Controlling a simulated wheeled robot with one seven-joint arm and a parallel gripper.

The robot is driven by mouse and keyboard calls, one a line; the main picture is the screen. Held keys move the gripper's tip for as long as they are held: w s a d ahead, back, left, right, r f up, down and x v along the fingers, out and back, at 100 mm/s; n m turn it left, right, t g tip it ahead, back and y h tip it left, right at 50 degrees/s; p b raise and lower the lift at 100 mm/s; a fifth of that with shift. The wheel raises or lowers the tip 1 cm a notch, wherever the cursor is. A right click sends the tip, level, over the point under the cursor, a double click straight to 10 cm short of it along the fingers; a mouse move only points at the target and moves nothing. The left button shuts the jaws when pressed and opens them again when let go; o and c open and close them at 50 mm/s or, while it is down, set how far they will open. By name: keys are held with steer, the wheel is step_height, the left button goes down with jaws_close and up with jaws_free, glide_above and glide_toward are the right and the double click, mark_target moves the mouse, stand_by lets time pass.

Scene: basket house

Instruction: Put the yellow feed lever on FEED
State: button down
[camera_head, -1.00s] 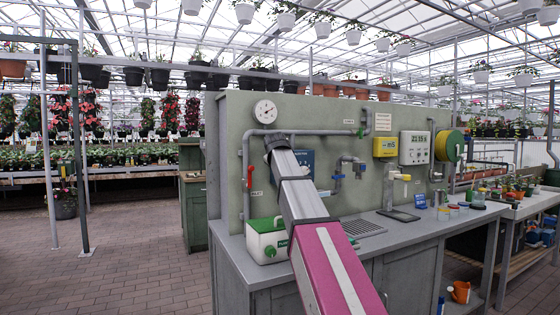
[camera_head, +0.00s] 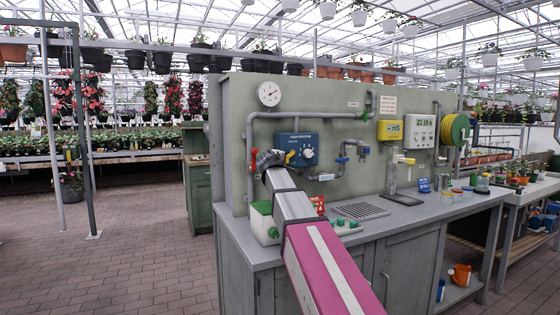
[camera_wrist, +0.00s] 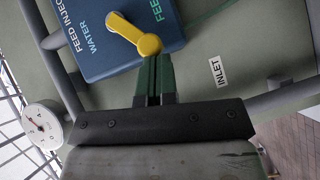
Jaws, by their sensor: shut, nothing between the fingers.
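The yellow feed lever (camera_wrist: 146,41) is on the blue feed injector box (camera_wrist: 105,62), which has WATER and FEED lettering. It runs from near the box's middle to its edge; I cannot tell which word it is set to. My gripper (camera_wrist: 153,62) is shut and empty, its dark green fingertips at the lever's rounded end, touching or very close. In the head view the blue box (camera_head: 292,138) is on the green panel, with the yellow lever (camera_head: 290,157) at its lower left beside a whitish round part. My gripper (camera_head: 262,160) is left of it.
An INLET label (camera_wrist: 217,71) and grey pipes flank the box. A round gauge (camera_head: 269,93) is above. The grey bench (camera_head: 235,240) holds a green-and-white box (camera_head: 262,222) below my arm. A yellow meter (camera_head: 389,131) and hose reel (camera_head: 456,129) are farther right.

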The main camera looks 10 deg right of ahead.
steer(key=shift+w+d+f, duration=0.1)
steer(key=shift+d+f, duration=0.15)
steer(key=shift+f, duration=0.3)
steer(key=shift+a, duration=0.1)
stand_by(0.4)
